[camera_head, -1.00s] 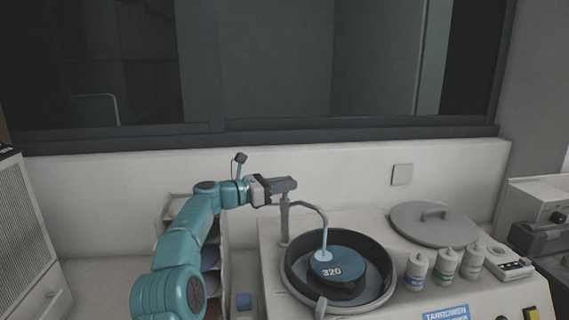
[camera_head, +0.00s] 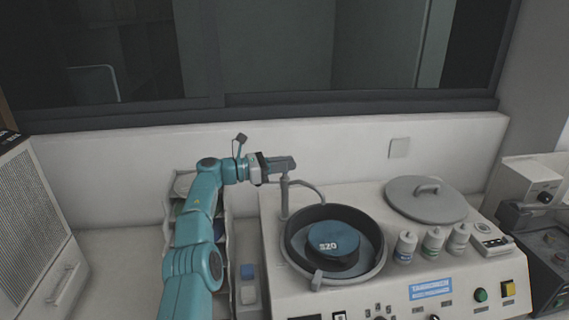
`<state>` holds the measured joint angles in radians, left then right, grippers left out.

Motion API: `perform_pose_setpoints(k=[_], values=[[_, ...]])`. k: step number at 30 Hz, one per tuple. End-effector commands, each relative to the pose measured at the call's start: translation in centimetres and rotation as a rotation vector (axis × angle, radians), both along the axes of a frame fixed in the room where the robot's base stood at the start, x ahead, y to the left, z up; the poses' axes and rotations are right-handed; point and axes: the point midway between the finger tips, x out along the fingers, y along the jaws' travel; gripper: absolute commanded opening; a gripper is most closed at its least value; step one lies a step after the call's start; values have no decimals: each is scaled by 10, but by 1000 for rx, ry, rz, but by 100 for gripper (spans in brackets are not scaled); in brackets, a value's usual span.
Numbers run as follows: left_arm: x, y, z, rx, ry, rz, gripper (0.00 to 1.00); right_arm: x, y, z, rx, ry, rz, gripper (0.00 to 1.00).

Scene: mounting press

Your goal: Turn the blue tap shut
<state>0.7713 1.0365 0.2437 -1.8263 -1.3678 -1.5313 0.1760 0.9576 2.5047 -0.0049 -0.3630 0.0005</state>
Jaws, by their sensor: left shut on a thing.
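The tap (camera_head: 285,197) is a thin grey post with a curved spout, standing at the back left of the polishing machine. The spout arches over the round bowl (camera_head: 378,262), and no water shows below its tip. My left gripper (camera_head: 280,164) is at the top of the post, shut on the tap's handle. The gripper hides the handle, so I cannot see its blue colour or its exact angle. My right gripper is out of view.
A blue disc (camera_head: 335,240) marked 320 lies in the bowl. A grey lid (camera_head: 427,203) and several small bottles (camera_head: 433,243) are to its right. The wall stands close behind. A storage rack (camera_head: 226,235) is left of the machine.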

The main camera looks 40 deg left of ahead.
Motion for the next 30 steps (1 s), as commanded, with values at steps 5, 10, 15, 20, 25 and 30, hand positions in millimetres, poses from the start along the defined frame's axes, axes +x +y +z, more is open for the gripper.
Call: perform_pose_setpoints(k=[5,10,15,20,25,30], values=[[0,-1,-1,-1,2,-2,37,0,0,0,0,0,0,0],[0,-1,-1,-1,2,-2,37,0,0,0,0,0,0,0],[-8,5,-4,1,1,-1,37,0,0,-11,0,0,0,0],[-35,23,-7,2,1,3,37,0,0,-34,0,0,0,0],[-75,47,-4,0,4,3,37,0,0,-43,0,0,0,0],[-109,69,0,-1,4,2,37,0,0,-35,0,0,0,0]])
